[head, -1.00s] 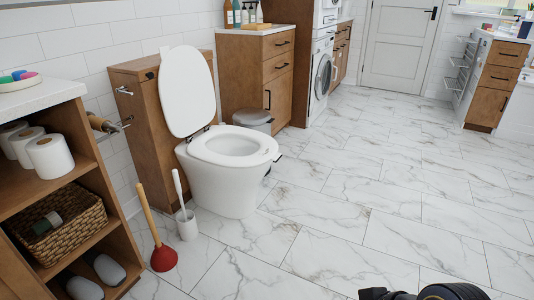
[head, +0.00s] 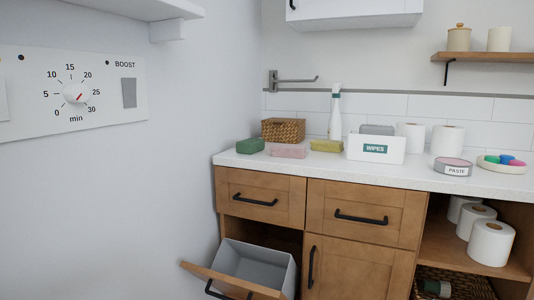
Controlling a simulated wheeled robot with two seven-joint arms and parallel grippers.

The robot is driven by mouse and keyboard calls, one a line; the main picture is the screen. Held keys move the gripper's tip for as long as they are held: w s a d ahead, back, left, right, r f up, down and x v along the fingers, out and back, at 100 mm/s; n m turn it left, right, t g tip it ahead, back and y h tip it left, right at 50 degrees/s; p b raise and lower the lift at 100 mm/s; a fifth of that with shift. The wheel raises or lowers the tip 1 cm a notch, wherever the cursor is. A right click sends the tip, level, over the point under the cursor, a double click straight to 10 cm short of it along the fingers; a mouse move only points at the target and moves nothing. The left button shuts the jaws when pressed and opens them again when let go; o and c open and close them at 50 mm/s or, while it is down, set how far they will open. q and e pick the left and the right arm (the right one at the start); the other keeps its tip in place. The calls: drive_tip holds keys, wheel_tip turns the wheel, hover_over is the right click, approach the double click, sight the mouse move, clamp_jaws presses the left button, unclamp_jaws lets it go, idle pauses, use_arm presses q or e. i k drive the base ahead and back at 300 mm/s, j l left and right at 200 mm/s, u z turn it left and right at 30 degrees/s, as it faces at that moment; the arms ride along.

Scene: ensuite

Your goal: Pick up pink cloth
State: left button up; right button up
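A pink cloth (head: 288,151), a small folded block, lies on the white countertop (head: 400,176) near its front edge. A green block-like cloth (head: 250,146) lies to its left and a yellow-green one (head: 326,146) to its right, both apart from it. A woven basket (head: 283,130) stands behind it. Neither of my grippers shows in the head view now.
A white wipes box (head: 376,148), a spray bottle (head: 335,112), paper rolls (head: 447,140), a paste tin (head: 453,166) and a dish (head: 502,164) stand on the counter. A tilted-out bin drawer (head: 240,280) juts out below. A timer panel (head: 75,90) is on the left wall.

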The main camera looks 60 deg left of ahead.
sight(279, 150)
drive_tip(key=u, duration=1.95)
drive_tip(key=i+l, duration=0.1)
